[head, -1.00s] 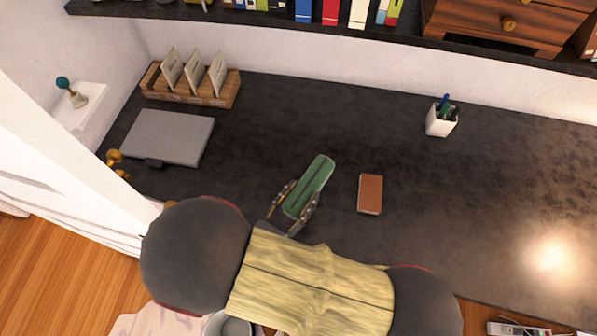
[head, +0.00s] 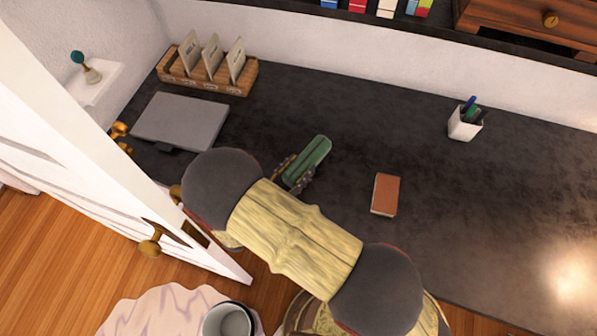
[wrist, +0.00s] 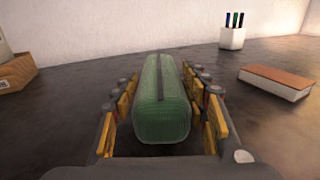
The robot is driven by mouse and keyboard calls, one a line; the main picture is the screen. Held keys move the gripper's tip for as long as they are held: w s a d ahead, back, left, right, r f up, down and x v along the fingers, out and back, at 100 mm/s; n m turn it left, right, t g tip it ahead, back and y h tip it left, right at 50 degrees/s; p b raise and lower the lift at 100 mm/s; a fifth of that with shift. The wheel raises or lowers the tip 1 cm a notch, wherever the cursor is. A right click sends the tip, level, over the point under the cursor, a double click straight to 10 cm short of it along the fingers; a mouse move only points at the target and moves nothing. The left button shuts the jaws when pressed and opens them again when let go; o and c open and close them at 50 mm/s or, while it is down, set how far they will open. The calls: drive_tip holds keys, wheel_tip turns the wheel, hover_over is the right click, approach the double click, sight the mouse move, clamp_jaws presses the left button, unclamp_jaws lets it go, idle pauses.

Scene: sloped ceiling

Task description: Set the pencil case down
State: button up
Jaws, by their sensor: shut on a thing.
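The green pencil case (head: 308,160) is a long rounded block over the dark desktop (head: 350,125). My gripper (head: 297,172) is shut on it, with fingers along both of its long sides. In the wrist view the pencil case (wrist: 162,100) lies lengthwise between the fingers (wrist: 162,105), pointing away from the camera. Its underside is hidden, so I cannot tell whether it touches the desk. My arm covers part of the desk's front edge in the head view.
A brown book (head: 385,194) lies right of the pencil case. A white pen cup (head: 465,123) stands at the back right. A grey laptop (head: 181,121) and a wooden letter rack (head: 207,78) are at the left. The desk between rack and cup is clear.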

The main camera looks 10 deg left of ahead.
drive_tip(key=shift+f, duration=0.95)
drive_tip(key=shift+f+b, duration=0.2)
drive_tip(key=shift+b, duration=0.1)
drive_tip(key=o, duration=1.3)
drive_tip(key=shift+s, duration=0.1)
drive_tip(key=shift+c, duration=0.2)
drive_tip(key=shift+r, duration=0.2)
drive_tip(key=shift+s+a, duration=0.2)
drive_tip(key=shift+s, duration=0.05)
drive_tip(key=p+v, duration=0.2)
drive_tip(key=v, duration=0.9)
drive_tip(key=shift+s, duration=0.2)
drive_tip(key=shift+f, duration=0.1)
